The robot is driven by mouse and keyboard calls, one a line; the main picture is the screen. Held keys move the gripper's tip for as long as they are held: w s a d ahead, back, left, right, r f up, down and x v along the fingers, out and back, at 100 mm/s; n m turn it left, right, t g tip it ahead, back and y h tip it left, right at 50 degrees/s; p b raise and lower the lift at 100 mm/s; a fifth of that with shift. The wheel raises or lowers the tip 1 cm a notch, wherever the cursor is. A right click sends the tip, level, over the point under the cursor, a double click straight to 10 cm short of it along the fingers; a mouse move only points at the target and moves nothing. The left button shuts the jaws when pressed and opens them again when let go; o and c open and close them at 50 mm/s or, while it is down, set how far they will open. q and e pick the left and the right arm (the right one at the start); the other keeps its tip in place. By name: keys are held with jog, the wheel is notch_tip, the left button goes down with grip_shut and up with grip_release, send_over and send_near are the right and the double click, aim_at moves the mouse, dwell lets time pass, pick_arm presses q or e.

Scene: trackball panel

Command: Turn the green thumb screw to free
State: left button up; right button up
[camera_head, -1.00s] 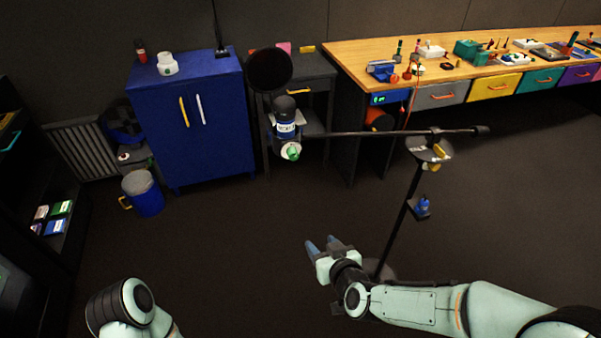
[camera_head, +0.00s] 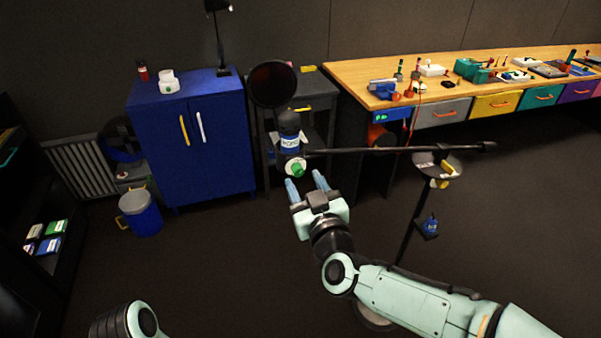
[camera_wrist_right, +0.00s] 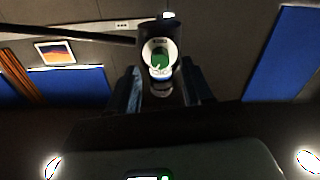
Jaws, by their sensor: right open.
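The green thumb screw (camera_head: 297,170) sits in a white collar on the lower front of a dark cylindrical body (camera_head: 289,127) with a white and blue label, on the left end of a boom. In the right wrist view the screw (camera_wrist_right: 160,60) faces the camera, beyond and between the fingers. My right gripper (camera_head: 307,182) is open and empty, just below and in front of the screw, its fingers pointing at it. I cannot tell from these views whether a finger touches the collar. My left arm shows only at the bottom left; its gripper is out of view.
The thin dark boom (camera_head: 400,150) runs right to a stand with a small round tray (camera_head: 450,165). A round black disc (camera_head: 272,84) is just above the body. A blue cabinet (camera_head: 222,145) and a workbench (camera_head: 450,65) stand behind.

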aim_at(300, 173)
jog(key=shift+x, duration=1.7)
grip_shut()
